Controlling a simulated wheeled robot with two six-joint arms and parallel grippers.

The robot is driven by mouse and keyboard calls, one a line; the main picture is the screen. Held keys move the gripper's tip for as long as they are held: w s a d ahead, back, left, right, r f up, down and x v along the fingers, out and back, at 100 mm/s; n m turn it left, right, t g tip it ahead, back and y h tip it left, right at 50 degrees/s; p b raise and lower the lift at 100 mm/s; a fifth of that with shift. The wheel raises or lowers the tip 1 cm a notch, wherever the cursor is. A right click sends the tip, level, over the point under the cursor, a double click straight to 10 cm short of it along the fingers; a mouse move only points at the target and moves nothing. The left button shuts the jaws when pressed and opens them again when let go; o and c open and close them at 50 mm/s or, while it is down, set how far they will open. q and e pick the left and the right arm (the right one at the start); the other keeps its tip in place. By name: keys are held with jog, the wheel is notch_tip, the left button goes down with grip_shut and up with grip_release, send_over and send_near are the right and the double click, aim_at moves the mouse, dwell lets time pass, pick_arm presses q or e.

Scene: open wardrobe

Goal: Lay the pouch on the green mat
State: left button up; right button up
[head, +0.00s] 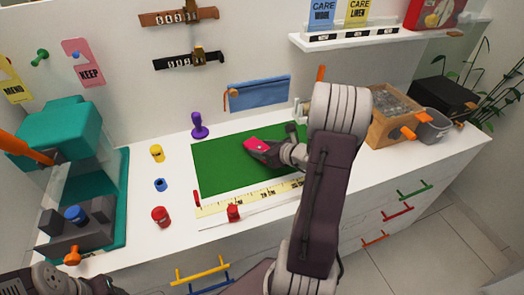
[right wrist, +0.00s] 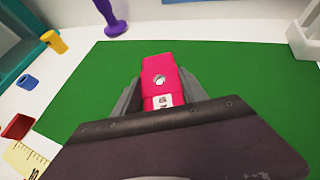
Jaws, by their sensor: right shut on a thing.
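The pouch (head: 257,145) is small and bright pink-red, with a round metal-looking snap and a white label that show in the right wrist view (right wrist: 161,90). My right gripper (head: 262,150) is shut on it, with one finger on each side in the right wrist view (right wrist: 160,95). The pouch is over the green mat (head: 220,170), near its middle. I cannot tell whether it touches the mat. The mat's right part is hidden behind my right arm in the head view. My left gripper is not in view.
A purple knobbed object (head: 199,126) stands at the mat's back left edge. Yellow (head: 157,153), blue (head: 160,185) and red (head: 160,216) spools stand left of it. A yellow ruler (head: 235,204) lies along its front. A wooden crate (head: 392,125) is at right. The mat's left part is clear.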

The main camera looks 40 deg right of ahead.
jog(key=shift+f, duration=0.2)
jog(key=o, duration=1.3)
jog(key=shift+o, duration=0.2)
jog(key=shift+r, duration=0.25)
jog(key=shift+s+d+r, duration=0.1)
jog(key=shift+s+r, duration=0.1)
jog(key=shift+s, duration=0.1)
jog(key=p+v, duration=0.2)
jog(key=v, duration=0.9)
jog(key=shift+s, duration=0.2)
